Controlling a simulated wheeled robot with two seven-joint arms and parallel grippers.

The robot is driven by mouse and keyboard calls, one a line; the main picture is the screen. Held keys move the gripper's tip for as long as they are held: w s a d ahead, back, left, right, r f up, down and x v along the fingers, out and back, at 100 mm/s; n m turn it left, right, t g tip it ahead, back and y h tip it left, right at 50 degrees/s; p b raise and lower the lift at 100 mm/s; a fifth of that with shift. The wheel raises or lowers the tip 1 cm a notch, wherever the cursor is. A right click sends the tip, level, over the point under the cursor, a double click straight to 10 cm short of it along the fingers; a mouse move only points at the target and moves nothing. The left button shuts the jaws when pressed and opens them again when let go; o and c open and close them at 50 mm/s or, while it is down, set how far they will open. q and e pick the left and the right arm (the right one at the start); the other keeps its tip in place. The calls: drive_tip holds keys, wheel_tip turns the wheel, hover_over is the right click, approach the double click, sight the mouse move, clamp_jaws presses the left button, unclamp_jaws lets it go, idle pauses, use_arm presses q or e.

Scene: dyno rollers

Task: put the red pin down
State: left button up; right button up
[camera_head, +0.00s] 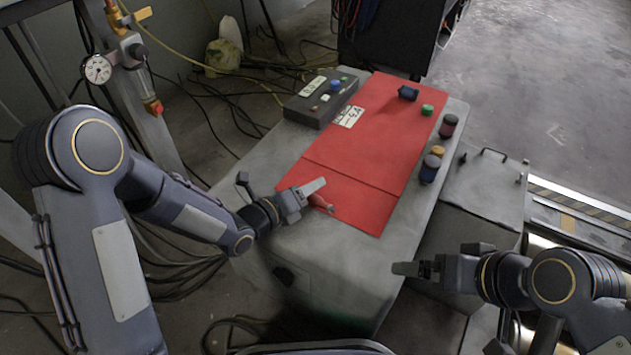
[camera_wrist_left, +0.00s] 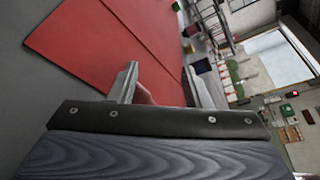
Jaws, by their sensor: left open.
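The red pin (camera_head: 320,203) lies at the near left edge of the red mat (camera_head: 350,195), on the grey bench top. My left gripper (camera_head: 316,189) is directly over it, with part of the pin hidden behind the finger. In the left wrist view, my left gripper (camera_wrist_left: 160,84) is open, its two fingers apart. The pinkish-red pin (camera_wrist_left: 143,95) shows between them, closer to the left finger, its lower part hidden by the gripper body. My right gripper (camera_head: 408,268) is off the bench's near right side; its finger gap cannot be made out.
A dark control box (camera_head: 320,98) with buttons sits at the bench's far left. A blue part (camera_head: 408,93) and a green part (camera_head: 427,110) lie on the mat's far end. Several small cylinders, one dark red (camera_head: 448,126), stand along the right edge. A grey cabinet (camera_head: 485,185) adjoins the bench.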

use_arm(q)
drive_tip(key=p+v, duration=0.1)
drive_tip(key=v, duration=0.8)
drive_tip(key=shift+r, duration=0.1)
drive_tip(key=s+a+r+n+y, duration=0.1)
drive_tip(key=a+r+n+y, duration=0.25)
drive_tip(key=a+n, duration=0.45)
drive_tip(key=s+a+r+n+y, duration=0.1)
drive_tip(key=a+r+n+y, duration=0.1)
drive_tip(key=a+n+y, duration=0.6)
drive_tip(key=s+r+n+g+h, duration=0.3)
drive_tip(key=s+n+g, duration=0.2)
drive_tip(key=s+n, duration=1.3)
drive_tip(key=n, duration=0.3)
drive_tip(key=shift+s+d+r, duration=0.2)
drive_tip(key=shift+d, duration=0.05)
drive_tip(key=shift+h, duration=0.25)
wheel_tip(320, 180, up, 35)
drive_tip(key=p, duration=3.5)
